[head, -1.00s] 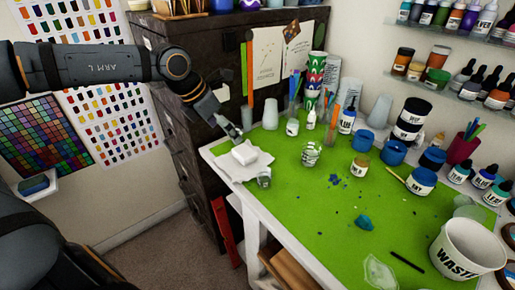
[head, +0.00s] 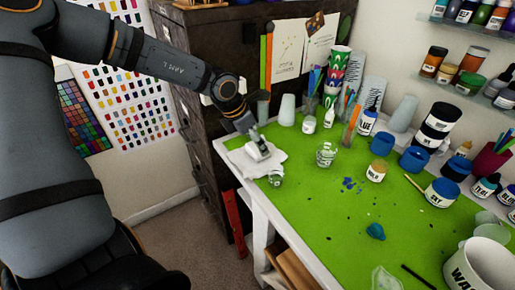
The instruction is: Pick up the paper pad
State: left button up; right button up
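A small white block-like pad (head: 262,153), which looks like the paper pad, lies on a crumpled white sheet (head: 240,161) at the near-left corner of the green table. My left gripper (head: 258,143) reaches down from the upper left, its fingertips at the top of the pad and partly covering it. At this size I cannot tell whether the fingers are open or closed on it. The pad appears to rest on the sheet. My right gripper is not in view.
A small clear cup (head: 276,179) stands just right of the sheet. A glass jar (head: 326,154) and a grey-white cup (head: 287,110) stand farther off. A dark cabinet (head: 205,130) rises behind the table's left edge. The table's front middle is mostly clear.

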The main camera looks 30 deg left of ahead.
pick_arm(q)
jog(key=x, duration=0.2)
jog(key=shift+w+f, duration=0.2)
jog(key=shift+w, duration=0.05)
jog(key=shift+s, duration=0.15)
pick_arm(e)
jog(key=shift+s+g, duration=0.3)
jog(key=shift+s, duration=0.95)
pick_arm(q)
jog(key=c, duration=1)
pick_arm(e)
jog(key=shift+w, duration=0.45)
pick_arm(q)
jog(key=shift+r, duration=0.15)
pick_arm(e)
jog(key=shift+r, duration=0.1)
